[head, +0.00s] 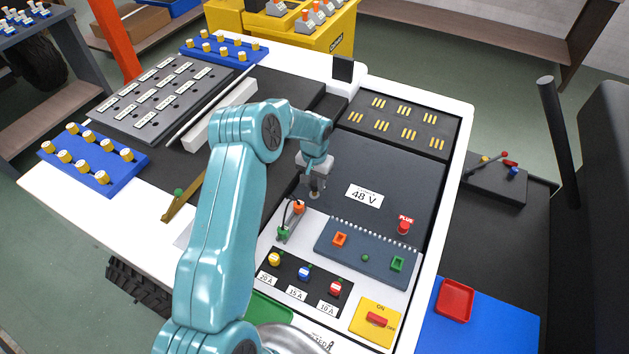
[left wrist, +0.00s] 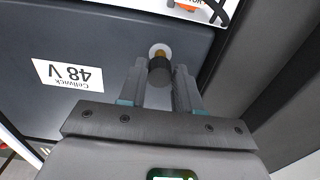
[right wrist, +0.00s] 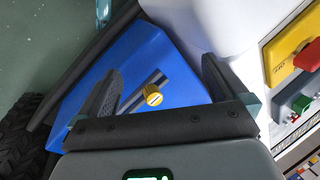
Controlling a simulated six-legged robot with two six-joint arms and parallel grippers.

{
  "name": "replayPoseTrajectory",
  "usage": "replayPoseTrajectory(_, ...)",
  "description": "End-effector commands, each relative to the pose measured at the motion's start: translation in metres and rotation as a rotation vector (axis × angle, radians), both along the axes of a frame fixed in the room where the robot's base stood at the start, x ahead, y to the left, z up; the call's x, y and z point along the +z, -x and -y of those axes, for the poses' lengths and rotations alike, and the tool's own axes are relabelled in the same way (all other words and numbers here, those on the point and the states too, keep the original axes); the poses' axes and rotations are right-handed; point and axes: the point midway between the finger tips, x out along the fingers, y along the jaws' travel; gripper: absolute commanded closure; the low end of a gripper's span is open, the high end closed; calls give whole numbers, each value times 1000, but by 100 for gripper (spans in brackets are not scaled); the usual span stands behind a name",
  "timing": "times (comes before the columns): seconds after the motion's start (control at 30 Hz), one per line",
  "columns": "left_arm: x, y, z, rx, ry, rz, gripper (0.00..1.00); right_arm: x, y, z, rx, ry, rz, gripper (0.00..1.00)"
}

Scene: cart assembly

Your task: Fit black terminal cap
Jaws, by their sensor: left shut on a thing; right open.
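The 48 V battery (head: 395,180) is a dark grey block in the cart's white body; it also shows in the left wrist view (left wrist: 110,45). A red PLUS cap (head: 404,228) sits at its near right corner. My left gripper (head: 316,188) is above its near left corner. In the left wrist view, my left gripper is shut on the black terminal cap (left wrist: 160,72), a dark cylinder. A brass post (left wrist: 159,53) with a pale ring shows just beyond the cap. I cannot tell whether they touch. My right gripper (right wrist: 162,80) is open, with a yellow-topped peg (right wrist: 153,96) between its fingers.
A panel with orange and green sockets (head: 365,250), fuses and a red switch (head: 377,320) lie in front of the battery. A cable with connectors (head: 290,218) stands close to my left gripper. In the right wrist view, a blue surface (right wrist: 180,75) lies under the peg.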

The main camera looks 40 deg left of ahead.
Motion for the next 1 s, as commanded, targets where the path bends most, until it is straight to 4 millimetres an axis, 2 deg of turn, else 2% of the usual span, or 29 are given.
replayPoseTrajectory(0.53,-1,3,1,0,0,0,97,-6,0,0,0,0,0,0)
replayPoseTrajectory(1.0,-15,3,1,0,0,0,97,-19,0,0,0,0,0,0)
